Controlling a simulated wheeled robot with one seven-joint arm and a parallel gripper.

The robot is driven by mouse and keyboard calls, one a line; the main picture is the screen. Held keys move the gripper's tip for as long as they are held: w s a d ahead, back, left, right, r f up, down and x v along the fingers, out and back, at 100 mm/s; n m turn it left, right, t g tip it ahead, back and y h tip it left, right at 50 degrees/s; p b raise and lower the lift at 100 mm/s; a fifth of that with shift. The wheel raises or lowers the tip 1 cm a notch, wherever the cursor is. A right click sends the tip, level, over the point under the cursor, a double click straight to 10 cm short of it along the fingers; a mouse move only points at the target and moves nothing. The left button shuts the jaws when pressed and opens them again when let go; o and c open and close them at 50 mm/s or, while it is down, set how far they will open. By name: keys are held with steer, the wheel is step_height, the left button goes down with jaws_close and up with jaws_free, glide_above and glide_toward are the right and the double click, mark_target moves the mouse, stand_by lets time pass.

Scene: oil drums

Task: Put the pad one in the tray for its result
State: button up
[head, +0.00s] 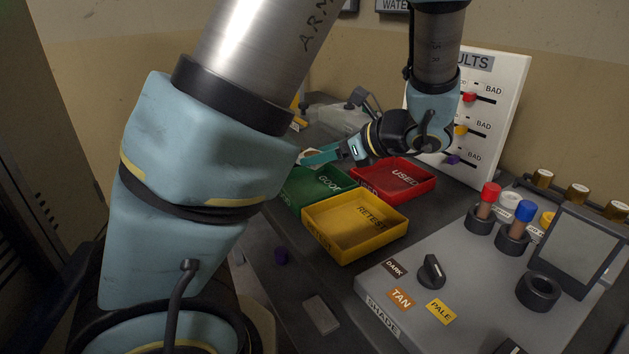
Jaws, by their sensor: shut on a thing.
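My gripper (318,156) hangs over the back edge of the green tray. It is shut on a small pale thing (309,156), mostly hidden by the teal fingers; I cannot read any mark on it. The green tray (296,200) is labelled GOOD, and my arm hides its left part. The yellow tray (340,246) labelled RETEST is in front and looks empty. The red tray (405,196) labelled USED is behind on the right. The results board (505,110) has a red, a yellow and a purple slider on lines ending at BAD; the left ends are partly hidden.
A grey panel (390,311) marked SHADE carries a knob (432,271), capped vials in holders and a tilted screen (573,247). Brown bottles (577,194) stand behind. Clear containers (340,117) stand at the back.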

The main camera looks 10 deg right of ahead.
steer(key=shift+f, duration=3.35)
steer(key=shift+f, duration=0.15)
steer(key=o, duration=1.3)
steer(key=shift+r, duration=0.2)
steer(key=v, duration=1.2)
